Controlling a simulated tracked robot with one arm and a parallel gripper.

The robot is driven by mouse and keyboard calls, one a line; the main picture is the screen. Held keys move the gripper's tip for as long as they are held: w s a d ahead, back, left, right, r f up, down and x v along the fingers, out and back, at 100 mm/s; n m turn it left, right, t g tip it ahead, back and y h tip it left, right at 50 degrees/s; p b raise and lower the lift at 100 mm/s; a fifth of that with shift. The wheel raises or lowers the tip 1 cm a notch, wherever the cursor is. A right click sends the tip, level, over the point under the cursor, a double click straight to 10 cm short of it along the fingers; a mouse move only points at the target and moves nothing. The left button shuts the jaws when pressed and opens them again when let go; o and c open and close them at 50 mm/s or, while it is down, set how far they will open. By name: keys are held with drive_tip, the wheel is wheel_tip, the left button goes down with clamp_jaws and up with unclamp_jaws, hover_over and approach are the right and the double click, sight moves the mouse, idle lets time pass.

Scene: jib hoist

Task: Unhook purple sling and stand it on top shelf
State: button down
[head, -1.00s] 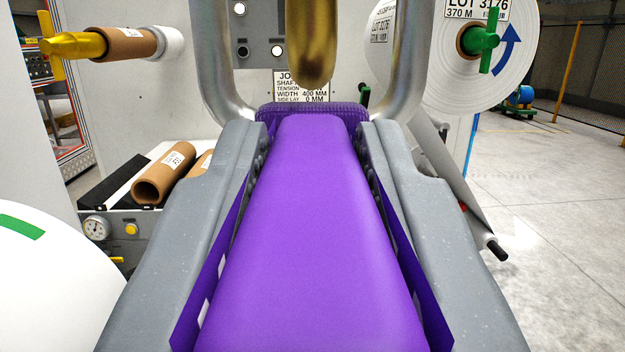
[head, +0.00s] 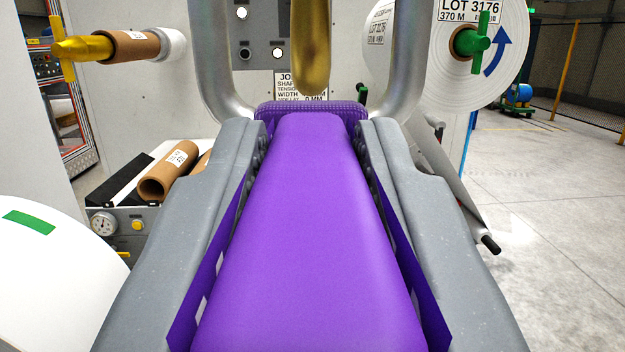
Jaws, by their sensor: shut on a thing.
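The purple sling (head: 310,220) fills the middle of the head view, its wide padded band running from the near edge to a stitched far end. My gripper (head: 312,140) is shut on it, with a grey finger along each side. A silver metal bar bent in a U (head: 225,60) stands at the sling's far end, on both sides of it. A brass-coloured hook or rod (head: 311,50) hangs above that far end. I cannot tell whether the sling touches it. No top shelf can be made out.
A white roll marked LOT 3176 (head: 425,85) with a green handle is at the right. A yellow-tipped shaft with a cardboard core (head: 128,46) is at the left. Cardboard tubes (head: 172,170) lie below it. A large white roll (head: 60,290) is near left. Floor at the right (head: 560,220) is clear.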

sight(307, 341)
drive_tip(key=shift+s+r+p, duration=0.2)
drive_tip(key=shift+s+p, duration=0.2)
drive_tip(key=shift+s, duration=1.55)
